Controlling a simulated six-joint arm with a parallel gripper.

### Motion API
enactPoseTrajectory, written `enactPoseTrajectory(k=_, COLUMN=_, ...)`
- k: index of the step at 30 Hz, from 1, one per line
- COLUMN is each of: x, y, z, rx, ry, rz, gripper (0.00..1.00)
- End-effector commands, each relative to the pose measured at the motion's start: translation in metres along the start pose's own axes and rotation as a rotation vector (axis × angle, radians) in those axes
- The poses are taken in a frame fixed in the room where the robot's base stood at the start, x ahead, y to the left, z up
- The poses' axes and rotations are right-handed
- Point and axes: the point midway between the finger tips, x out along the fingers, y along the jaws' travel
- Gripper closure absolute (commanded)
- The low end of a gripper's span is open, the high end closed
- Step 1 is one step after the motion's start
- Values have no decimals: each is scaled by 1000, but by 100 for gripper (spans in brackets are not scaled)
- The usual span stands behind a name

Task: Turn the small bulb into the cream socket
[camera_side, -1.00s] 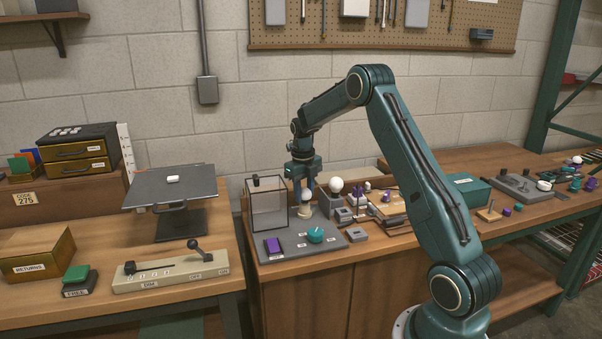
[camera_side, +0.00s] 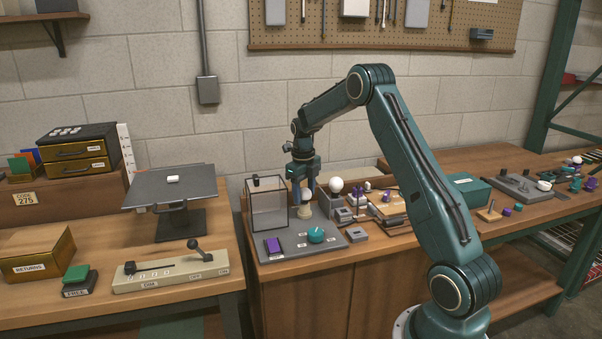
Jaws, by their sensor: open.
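My gripper (camera_side: 305,199) points straight down over the grey mat on the middle bench, with its jaws open around the small bulb. The small white bulb (camera_side: 306,195) stands upright at the cream socket (camera_side: 304,212), between the fingers. I cannot tell how deep the bulb sits in the socket. The fingers partly hide the bulb. A larger white bulb (camera_side: 336,185) stands on a grey holder just to the right.
A clear dark-framed box (camera_side: 268,212) stands close on the left of my gripper. Grey blocks (camera_side: 343,215) and a wooden tray (camera_side: 388,208) crowd the right side.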

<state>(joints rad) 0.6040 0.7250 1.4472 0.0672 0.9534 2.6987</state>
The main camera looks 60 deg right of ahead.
Motion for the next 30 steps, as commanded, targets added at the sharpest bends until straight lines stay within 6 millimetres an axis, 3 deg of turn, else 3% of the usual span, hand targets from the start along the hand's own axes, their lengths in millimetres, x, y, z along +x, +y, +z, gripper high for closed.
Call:
enactPoseTrajectory(k=15, x=0, y=0, z=0, rx=-393, ry=-18, rz=-1, gripper=48)
enactPoseTrajectory(k=30, x=0, y=0, z=-1, rx=-522, ry=-23, rz=-1, gripper=48)
